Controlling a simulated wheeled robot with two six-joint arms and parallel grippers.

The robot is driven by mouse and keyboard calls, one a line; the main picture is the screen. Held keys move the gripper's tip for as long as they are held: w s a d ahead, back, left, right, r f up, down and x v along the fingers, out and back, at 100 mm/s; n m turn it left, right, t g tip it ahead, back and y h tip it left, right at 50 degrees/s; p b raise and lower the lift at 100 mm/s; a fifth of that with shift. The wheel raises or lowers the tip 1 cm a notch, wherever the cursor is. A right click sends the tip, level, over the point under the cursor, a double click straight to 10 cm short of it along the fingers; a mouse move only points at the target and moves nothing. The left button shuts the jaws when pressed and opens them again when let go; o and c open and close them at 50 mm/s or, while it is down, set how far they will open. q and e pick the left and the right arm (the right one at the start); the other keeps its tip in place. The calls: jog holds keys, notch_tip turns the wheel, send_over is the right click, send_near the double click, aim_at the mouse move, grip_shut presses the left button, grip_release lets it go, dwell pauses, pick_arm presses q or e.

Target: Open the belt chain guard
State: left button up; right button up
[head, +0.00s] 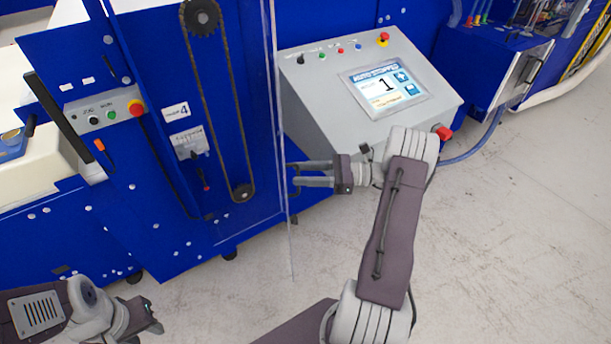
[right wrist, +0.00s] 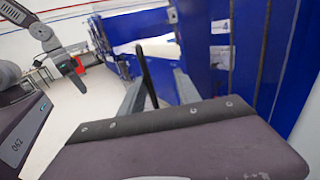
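The belt chain guard is a clear panel (head: 262,150) standing in front of the dark chain loop (head: 215,95) on the blue machine. Its upright edge shows to the right of the chain, and it looks closed over it. My right gripper (head: 296,174) is at this edge, with its two fingers apart, one above the other. In the right wrist view, a black bar (right wrist: 147,75) shows between the fingers (right wrist: 158,92); I cannot tell whether they touch it. My left gripper (head: 152,314) is low at the left, away from the guard; its finger gap is unclear.
A grey control console (head: 320,95) with a screen stands just behind my right gripper. A small button box (head: 105,108) with a red stop button is left of the chain. A black bar (head: 57,115) stands at the far left. The floor (head: 500,250) at right is clear.

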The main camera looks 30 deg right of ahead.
jog(key=shift+s, duration=0.2)
jog(key=shift+w+f, duration=0.1)
dwell(0.5)
jog(key=b+v, duration=0.2)
jog(key=v, duration=0.7)
jog(key=shift+c, duration=0.2)
